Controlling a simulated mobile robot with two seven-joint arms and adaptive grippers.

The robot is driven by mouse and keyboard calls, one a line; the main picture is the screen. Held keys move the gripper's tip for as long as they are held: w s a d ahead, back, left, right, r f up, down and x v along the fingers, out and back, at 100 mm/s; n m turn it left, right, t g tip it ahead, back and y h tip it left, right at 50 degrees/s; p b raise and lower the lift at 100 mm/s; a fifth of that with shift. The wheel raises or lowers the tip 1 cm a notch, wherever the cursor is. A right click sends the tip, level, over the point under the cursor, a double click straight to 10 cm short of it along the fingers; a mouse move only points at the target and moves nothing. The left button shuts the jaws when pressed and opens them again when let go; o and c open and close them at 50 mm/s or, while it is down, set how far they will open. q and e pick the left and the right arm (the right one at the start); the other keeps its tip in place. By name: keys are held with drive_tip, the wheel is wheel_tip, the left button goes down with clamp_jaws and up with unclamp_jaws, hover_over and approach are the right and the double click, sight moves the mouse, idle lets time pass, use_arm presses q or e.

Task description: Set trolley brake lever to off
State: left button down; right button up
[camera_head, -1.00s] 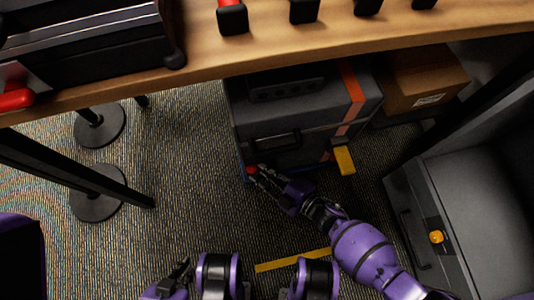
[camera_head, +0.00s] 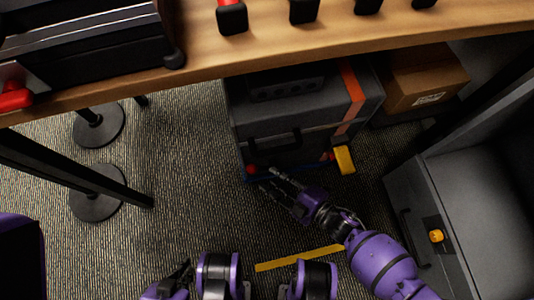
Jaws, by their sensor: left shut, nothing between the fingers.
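The trolley (camera_head: 285,170) stands low under the table and carries a dark grey case (camera_head: 255,128) with an orange stripe. A small red part (camera_head: 251,169), which may be the brake lever, shows at its front left corner. Its setting is too small to read. Another red part shows at the front right beside a yellow piece (camera_head: 344,160). My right gripper (camera_head: 268,178) is just right of and below the left red part, apart from it, with its fingers spread and empty. My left gripper (camera_head: 183,268) is shut and empty at the bottom, far from the trolley.
The wooden table (camera_head: 300,45) spans above the trolley. A cardboard box (camera_head: 420,75) sits behind right. Black posts with round bases (camera_head: 97,205) are at the left. Carpet is free in front, with a yellow floor strip (camera_head: 300,257).

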drive_tip(key=v, duration=0.7)
idle(0.5)
